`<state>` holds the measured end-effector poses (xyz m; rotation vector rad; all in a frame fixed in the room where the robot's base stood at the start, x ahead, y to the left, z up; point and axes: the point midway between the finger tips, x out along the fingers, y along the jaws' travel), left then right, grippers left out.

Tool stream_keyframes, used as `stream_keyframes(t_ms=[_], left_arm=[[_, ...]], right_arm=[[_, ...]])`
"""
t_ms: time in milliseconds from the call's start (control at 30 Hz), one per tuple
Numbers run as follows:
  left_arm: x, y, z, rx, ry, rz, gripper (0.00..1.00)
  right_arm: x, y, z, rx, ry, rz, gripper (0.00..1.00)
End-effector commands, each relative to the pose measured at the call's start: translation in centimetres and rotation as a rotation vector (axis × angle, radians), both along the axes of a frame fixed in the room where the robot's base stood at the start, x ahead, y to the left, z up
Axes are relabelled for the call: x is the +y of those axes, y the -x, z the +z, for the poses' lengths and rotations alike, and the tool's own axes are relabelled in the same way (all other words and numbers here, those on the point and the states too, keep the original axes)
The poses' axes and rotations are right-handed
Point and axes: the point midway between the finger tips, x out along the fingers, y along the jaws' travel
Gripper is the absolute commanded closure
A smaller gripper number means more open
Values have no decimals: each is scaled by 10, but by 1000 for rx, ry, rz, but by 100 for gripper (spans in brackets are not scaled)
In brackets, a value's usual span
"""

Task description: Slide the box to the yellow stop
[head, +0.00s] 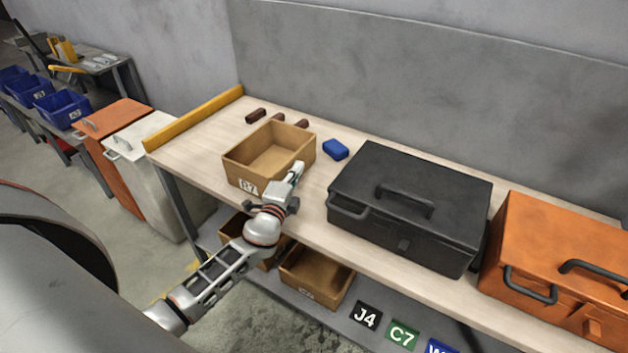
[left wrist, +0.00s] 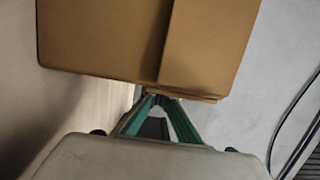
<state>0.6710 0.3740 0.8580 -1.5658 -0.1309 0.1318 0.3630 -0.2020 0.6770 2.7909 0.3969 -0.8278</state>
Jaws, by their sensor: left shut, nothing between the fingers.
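The box (head: 230,168) is an open, tan cardboard-like box with a white label on its front. It stands upright on the wooden table. The yellow stop (head: 195,117) is a bar along the table's left edge, with bare tabletop between it and the box. My left gripper (head: 298,168) is shut and empty at the box's right front side. In the left wrist view, the closed green fingertips (left wrist: 158,95) meet the edge of the box (left wrist: 100,40); I cannot tell whether they touch it. My right gripper is not in view.
A black toolbox (head: 405,205) and an orange toolbox (head: 550,260) stand to the right on the table (head: 310,205). A blue block (head: 335,149) lies right of the box. Several dark red blocks (head: 256,115) lie behind it. Brown bins (head: 316,280) sit below.

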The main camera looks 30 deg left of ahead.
Motion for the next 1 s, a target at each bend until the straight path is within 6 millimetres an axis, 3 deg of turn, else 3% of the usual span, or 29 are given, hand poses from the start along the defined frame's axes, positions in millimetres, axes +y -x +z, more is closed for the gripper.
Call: stream_keyframes(t_ms=[100, 1000], left_arm=[[38, -2, -4, 0, -2, 2, 100], [308, -24, -9, 8, -4, 2, 100]], right_arm=[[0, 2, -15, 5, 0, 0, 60], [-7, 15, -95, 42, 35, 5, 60]])
